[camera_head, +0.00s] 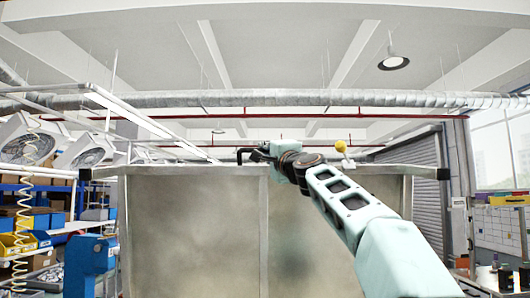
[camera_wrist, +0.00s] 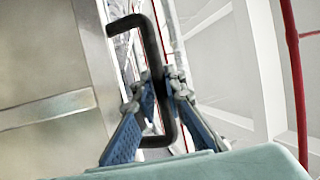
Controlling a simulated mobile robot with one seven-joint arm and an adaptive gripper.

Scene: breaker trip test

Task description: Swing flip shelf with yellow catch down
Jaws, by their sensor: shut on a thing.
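A wide grey metal panel (camera_head: 190,235), apparently the flip shelf, fills the lower middle of the head view, with a pale frame and a middle strip. It also shows at the left of the wrist view (camera_wrist: 45,60). A yellow ball-shaped knob (camera_head: 341,147), apparently the catch, stands at its top edge, right of my gripper. A black bar handle (camera_wrist: 152,40) sticks out at the panel's edge. My gripper (camera_wrist: 160,92) is shut around the handle's long bar. In the head view my gripper (camera_head: 262,154) is at the panel's top edge, its fingers partly hidden.
Black end caps (camera_head: 84,174) sit at the top corners. Blue shelving with bins (camera_head: 40,220) and large fans (camera_head: 30,148) stand at the left. A roller shutter (camera_head: 422,205) and a board (camera_head: 500,232) are at the right. Ceiling pipes (camera_head: 270,98) run overhead.

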